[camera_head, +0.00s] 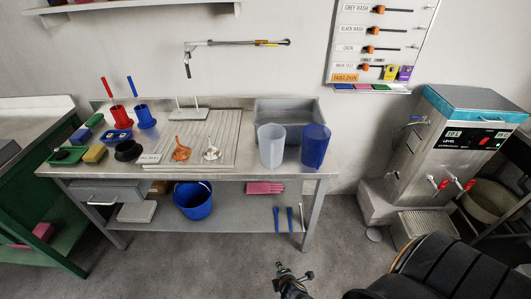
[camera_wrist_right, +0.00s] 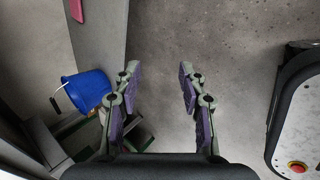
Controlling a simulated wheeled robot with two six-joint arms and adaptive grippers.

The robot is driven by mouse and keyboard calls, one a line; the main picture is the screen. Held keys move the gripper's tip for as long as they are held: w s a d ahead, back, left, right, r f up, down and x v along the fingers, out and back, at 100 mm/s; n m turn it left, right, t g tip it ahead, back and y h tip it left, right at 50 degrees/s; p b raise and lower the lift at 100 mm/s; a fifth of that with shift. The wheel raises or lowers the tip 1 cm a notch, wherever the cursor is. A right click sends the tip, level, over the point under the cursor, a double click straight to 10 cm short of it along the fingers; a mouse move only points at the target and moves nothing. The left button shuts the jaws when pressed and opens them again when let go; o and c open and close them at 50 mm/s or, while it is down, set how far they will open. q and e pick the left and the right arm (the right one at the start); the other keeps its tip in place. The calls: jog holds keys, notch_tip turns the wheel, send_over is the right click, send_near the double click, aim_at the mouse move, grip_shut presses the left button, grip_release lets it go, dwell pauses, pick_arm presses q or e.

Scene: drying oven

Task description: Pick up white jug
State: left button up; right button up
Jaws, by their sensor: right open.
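The white jug (camera_head: 271,147) is a pale, translucent jug standing upright near the right end of the steel table (camera_head: 225,174). A blue jug (camera_head: 315,147) stands close on its right. My right gripper (camera_head: 292,275) is at the bottom of the head view, in front of the table and well apart from the white jug. In the right wrist view my right gripper (camera_wrist_right: 159,75) has its fingers spread, with only floor between them. The white jug is not seen in the wrist view. My left gripper is not in view.
A grey basin (camera_head: 290,108) is behind the jugs. Brushes, sponges and a ribbed drainboard (camera_head: 215,140) fill the table's left and middle. A blue bucket (camera_head: 193,200) is on the lower shelf; it also shows in the wrist view (camera_wrist_right: 86,90). A steel machine (camera_head: 450,145) stands right.

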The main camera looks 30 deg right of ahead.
jog(key=w+r+n+t+h+b, duration=0.1)
jog(key=w+r+n+t, duration=0.3)
jog(key=w+r, duration=0.5)
jog(key=n+t+h+b, duration=0.2)
jog(key=n+t+h, duration=0.3)
jog(key=n, duration=0.6)
send_near(272, 161)
jog(key=w+h, duration=0.1)
jog(key=shift+g, duration=0.4)
jog(key=p+x, duration=0.1)
jog(key=x, duration=0.4)
jog(key=shift+a+r, duration=0.1)
jog(key=shift+a, duration=0.1)
jog(key=x, duration=0.5)
jog(key=shift+w+d+p, duration=0.25)
jog(key=shift+d+p, duration=0.05)
jog(key=shift+p, duration=0.1)
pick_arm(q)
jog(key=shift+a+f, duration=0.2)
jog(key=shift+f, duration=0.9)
pick_arm(e)
jog(key=shift+s+r, duration=0.1)
jog(key=shift+a, duration=0.1)
jog(key=shift+c, duration=1.2)
grip_shut()
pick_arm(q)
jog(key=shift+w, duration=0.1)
